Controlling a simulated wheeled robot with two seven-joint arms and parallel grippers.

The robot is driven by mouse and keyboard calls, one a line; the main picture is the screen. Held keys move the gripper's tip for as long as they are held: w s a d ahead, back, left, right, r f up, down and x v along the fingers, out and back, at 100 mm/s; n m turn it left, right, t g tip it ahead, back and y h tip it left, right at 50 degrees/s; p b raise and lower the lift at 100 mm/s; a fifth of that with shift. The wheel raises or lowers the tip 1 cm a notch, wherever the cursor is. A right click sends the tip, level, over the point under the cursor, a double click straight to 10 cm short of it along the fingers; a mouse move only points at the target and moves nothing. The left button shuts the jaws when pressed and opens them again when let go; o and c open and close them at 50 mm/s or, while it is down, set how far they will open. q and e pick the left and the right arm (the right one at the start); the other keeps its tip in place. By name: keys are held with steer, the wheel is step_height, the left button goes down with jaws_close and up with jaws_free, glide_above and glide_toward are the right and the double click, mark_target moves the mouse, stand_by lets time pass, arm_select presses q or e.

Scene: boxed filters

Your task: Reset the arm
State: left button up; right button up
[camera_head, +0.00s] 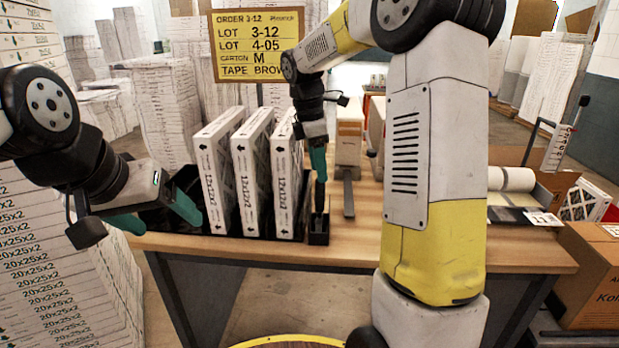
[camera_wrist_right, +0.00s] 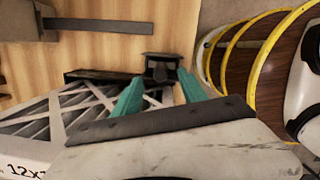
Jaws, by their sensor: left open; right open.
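My left gripper (camera_head: 158,213) is at the left end of the table, beside a dark open rack and left of the boxed filters. Its green fingers are spread, with nothing seen between them. My right gripper (camera_head: 318,172) points down just right of the filters, above a small black holder (camera_head: 318,236). In the right wrist view my right gripper (camera_wrist_right: 160,92) shows two green fingers apart, with the black holder (camera_wrist_right: 162,66) beyond their tips. Nothing is seen held. Three white boxed filters (camera_head: 253,180) stand upright side by side in the rack.
The wooden table (camera_head: 350,250) has a grey metal strip (camera_head: 348,195) to the right of my right gripper. A yellow order sign (camera_head: 257,46) stands behind. White rolls (camera_head: 511,179) and a cardboard box (camera_head: 590,270) are at the right. Stacked filters (camera_head: 40,270) stand close on the left.

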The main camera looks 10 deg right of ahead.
steer(key=shift+a+r, duration=0.1)
steer(key=shift+r, duration=0.6)
steer(key=shift+s+r, duration=0.25)
steer(key=s+r+m+t+y, duration=0.1)
steer(key=s+m+t+y, duration=0.1)
steer(key=s+m, duration=0.7)
steer(key=s+a+r+m+t+y, duration=0.1)
steer(key=s+m+t, duration=0.3)
steer(key=s+m, duration=0.4)
steer(key=shift+s+a+r+m+y, duration=0.2)
steer(key=shift+s+r+m+y, duration=0.3)
steer(key=shift+s, duration=2.85)
steer(key=shift+r, duration=0.1)
